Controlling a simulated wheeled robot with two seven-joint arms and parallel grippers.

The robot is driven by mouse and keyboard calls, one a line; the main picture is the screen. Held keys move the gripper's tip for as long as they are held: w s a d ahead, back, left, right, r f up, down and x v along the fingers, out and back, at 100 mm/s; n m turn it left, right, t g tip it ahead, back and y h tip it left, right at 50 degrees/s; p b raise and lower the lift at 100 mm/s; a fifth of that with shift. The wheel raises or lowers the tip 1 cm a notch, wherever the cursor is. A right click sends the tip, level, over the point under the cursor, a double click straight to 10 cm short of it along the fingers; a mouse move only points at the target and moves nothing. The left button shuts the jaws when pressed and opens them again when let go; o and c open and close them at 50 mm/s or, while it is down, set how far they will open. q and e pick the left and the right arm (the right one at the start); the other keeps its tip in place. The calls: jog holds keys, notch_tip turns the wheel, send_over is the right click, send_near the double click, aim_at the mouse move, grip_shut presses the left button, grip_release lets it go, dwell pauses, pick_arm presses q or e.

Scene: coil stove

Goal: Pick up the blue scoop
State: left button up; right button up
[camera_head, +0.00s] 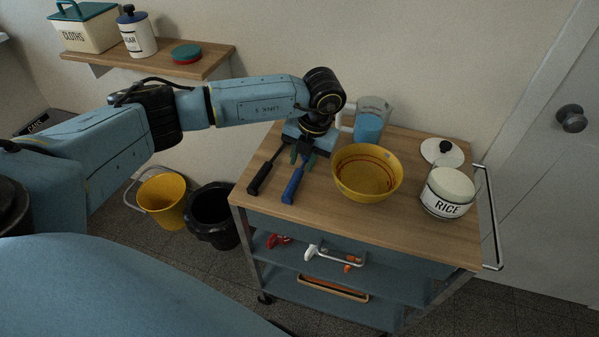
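The blue scoop (292,188) lies on the wooden top of the trolley, its blue handle pointing to the front left. Its far end is hidden under my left gripper. My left gripper (302,158) points down over the far end of the handle, with its dark fingers close to the scoop. I cannot tell whether they are apart or closed on it. A similar tool with a black handle (260,179) lies just left of the blue scoop, its far end also close to the gripper. My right gripper is not in view.
On the trolley top (385,226) stand a yellow bowl (352,187) just right of the gripper, a blue-and-clear jug (369,122) behind, a rice jar (447,192) and a loose lid (441,153). Yellow (163,199) and black (212,215) buckets stand left of the trolley.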

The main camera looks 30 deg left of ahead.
aim_at(297, 175)
pick_arm(q)
jog(key=f, duration=0.3)
jog(key=a+f, duration=0.1)
jog(key=f, duration=0.1)
jog(key=shift+s+f, duration=0.25)
jog(key=shift+s, duration=0.1)
grip_shut()
